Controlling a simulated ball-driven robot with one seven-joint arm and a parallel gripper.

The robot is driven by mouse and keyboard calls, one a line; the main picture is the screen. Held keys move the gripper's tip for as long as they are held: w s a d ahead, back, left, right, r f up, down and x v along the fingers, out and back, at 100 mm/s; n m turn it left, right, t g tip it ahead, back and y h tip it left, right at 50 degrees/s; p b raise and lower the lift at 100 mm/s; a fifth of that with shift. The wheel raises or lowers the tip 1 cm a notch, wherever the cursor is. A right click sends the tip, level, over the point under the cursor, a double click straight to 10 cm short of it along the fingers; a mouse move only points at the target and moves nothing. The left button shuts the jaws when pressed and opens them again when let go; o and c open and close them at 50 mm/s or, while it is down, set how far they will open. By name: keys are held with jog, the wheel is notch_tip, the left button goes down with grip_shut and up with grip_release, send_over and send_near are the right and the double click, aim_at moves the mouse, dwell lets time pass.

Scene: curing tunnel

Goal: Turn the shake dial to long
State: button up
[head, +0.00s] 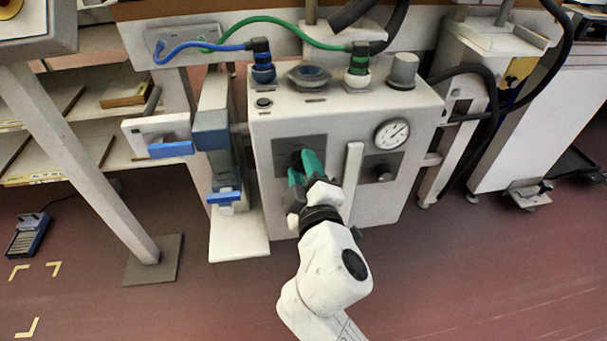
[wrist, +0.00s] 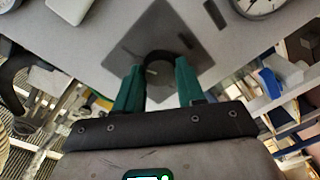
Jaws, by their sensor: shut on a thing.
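The machine (head: 270,190) is a light grey box with a dark square plate (head: 281,149) on its front left. A round black dial sits on that plate; in the wrist view the dial (wrist: 158,66) shows a pale mark on its face. My gripper (head: 305,164) has green fingers that reach the plate from the front. In the wrist view my gripper (wrist: 159,76) is shut on the dial, one finger on each side. In the head view my fingers mostly hide the dial. I cannot read any setting labels.
A second dark knob (head: 384,172) is on the front right, below a round gauge (head: 392,134). A pale upright bar (head: 352,180) stands close to the right of my gripper. A blue and grey fixture (head: 212,135) is to the left. The floor in front is mostly clear.

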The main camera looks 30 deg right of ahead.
jog(key=shift+f+m, duration=0.15)
jog(key=shift+m, duration=0.25)
jog(key=o, duration=1)
jog(key=shift+o, duration=0.2)
jog(key=shift+s, duration=0.1)
jog(key=v, duration=1)
jog(key=shift+s, duration=0.35)
jog(key=shift+a, duration=0.1)
